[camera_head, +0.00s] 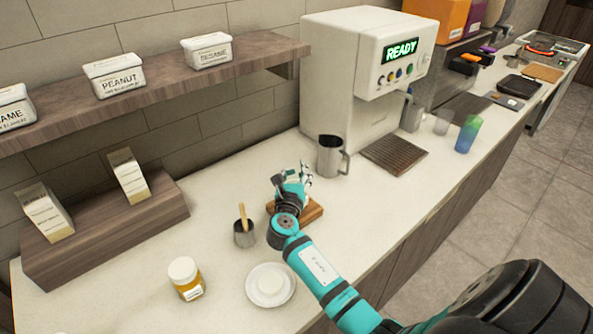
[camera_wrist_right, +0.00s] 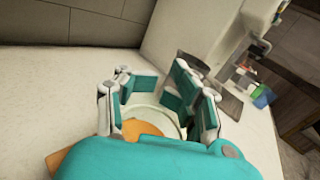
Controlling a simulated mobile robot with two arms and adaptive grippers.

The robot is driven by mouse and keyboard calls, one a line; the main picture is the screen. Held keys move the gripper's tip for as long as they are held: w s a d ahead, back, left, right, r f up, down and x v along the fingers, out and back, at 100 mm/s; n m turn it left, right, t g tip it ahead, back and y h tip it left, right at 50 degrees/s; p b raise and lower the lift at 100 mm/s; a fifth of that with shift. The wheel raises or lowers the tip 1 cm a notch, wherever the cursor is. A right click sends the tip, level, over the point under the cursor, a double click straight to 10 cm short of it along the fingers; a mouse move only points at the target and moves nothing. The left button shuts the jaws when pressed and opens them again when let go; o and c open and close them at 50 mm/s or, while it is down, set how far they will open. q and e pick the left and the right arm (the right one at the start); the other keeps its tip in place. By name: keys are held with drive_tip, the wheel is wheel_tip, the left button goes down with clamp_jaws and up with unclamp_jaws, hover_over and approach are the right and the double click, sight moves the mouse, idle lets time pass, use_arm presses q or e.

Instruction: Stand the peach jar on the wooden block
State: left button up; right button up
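My right gripper (camera_head: 293,188) is over the wooden block (camera_head: 313,212), at the middle of the counter. In the right wrist view, the fingers (camera_wrist_right: 160,105) are on both sides of a round pale-rimmed thing with peach-orange inside (camera_wrist_right: 143,128), which looks like the peach jar. Whether the finger pads press on it, and whether its base touches the block, I cannot tell. In the head view my gripper hides most of it. An edge of the block also shows in the wrist view (camera_wrist_right: 58,160). My left gripper is not in view.
A metal cup (camera_head: 244,236) with a wooden stick stands just left of the block. A white-lidded jar of yellow-orange contents (camera_head: 187,279) and a white plate (camera_head: 258,296) are nearer. A steel pitcher (camera_head: 330,156) and the coffee machine (camera_head: 352,75) stand behind.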

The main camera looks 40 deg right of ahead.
drive_tip(key=o, duration=0.7)
drive_tip(key=shift+r, duration=0.2)
drive_tip(key=b+v, duration=0.2)
drive_tip(key=v, duration=0.9)
drive_tip(key=shift+s+a+f, duration=0.15)
drive_tip(key=shift+s+a, duration=0.2)
drive_tip(key=shift+s, duration=0.05)
